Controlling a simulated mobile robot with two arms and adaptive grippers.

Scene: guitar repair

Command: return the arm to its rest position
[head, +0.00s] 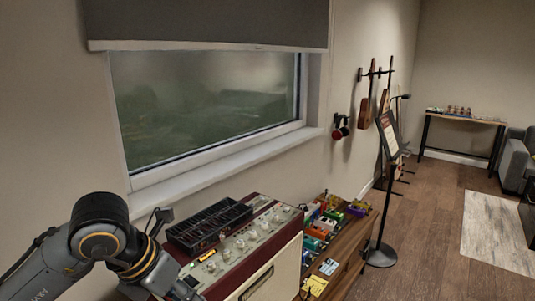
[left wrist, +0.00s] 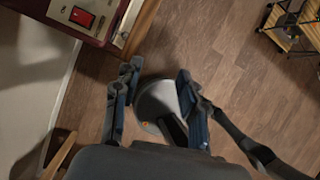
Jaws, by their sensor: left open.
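My left arm comes in from the lower left in the head view, bent beside the amplifier (head: 262,262). In the left wrist view my left gripper (left wrist: 157,92) has its two fingers spread apart with nothing between them. It points down toward the wooden floor, beside the corner of a dark red cabinet (left wrist: 112,12) with a lit red switch. My right gripper does not show in either view.
A black tray (head: 208,226) lies on the amplifier. Colourful pedals (head: 322,224) cover the wooden bench to its right. A black stand (head: 380,252) rises beyond, below wall-hung guitars (head: 367,110). The window sill (head: 232,160) runs behind. Floor (head: 432,230) is open at right.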

